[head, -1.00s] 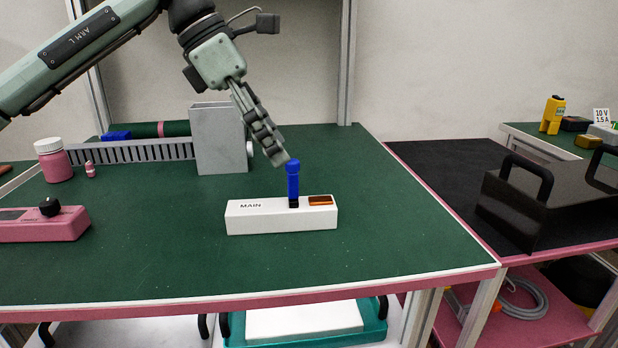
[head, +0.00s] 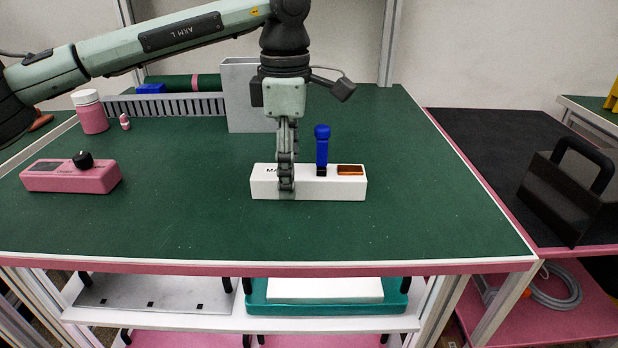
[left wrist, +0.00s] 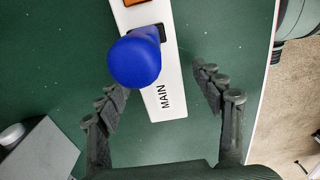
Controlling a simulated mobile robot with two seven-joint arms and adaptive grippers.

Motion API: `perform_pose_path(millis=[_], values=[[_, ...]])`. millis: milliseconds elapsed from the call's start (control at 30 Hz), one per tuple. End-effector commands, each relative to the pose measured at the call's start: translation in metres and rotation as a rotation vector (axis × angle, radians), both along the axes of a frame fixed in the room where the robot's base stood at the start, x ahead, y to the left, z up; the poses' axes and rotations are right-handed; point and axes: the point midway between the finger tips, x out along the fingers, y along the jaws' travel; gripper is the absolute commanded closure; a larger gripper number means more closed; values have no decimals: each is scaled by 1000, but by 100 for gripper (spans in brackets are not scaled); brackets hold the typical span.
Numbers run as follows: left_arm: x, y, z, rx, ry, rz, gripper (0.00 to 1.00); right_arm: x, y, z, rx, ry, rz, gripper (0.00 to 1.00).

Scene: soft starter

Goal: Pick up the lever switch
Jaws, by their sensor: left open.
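The lever switch is a white box (head: 308,190) marked MAIN with an upright blue lever (head: 322,146) and an orange window, lying on the green bench top. In the left wrist view the lever's round blue knob (left wrist: 135,62) is seen from above, on the white box (left wrist: 167,92). My left gripper (head: 286,190) points down in front of the box's left part and hides some of its label. In the left wrist view the left gripper (left wrist: 160,93) is open, with its fingers apart on either side of the box's MAIN end. My right gripper is not in view.
A pink box with a black knob (head: 72,176) lies at left. A grey upright block (head: 245,95) and pink jar (head: 91,113) stand behind. A black carrier (head: 570,185) is on the dark table at right. The bench front is clear.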

Motion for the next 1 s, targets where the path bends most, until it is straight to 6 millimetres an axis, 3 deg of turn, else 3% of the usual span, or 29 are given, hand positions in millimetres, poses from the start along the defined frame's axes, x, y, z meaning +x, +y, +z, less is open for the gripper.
perform_pose_path(millis=[233, 733, 1000], values=[[0, 0, -2, 0, 0, 1, 34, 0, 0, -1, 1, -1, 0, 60], [0, 0, -1, -1, 0, 0, 96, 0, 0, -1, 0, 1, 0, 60], [0, 0, 1, -2, -2, 0, 96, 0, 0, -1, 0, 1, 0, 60]])
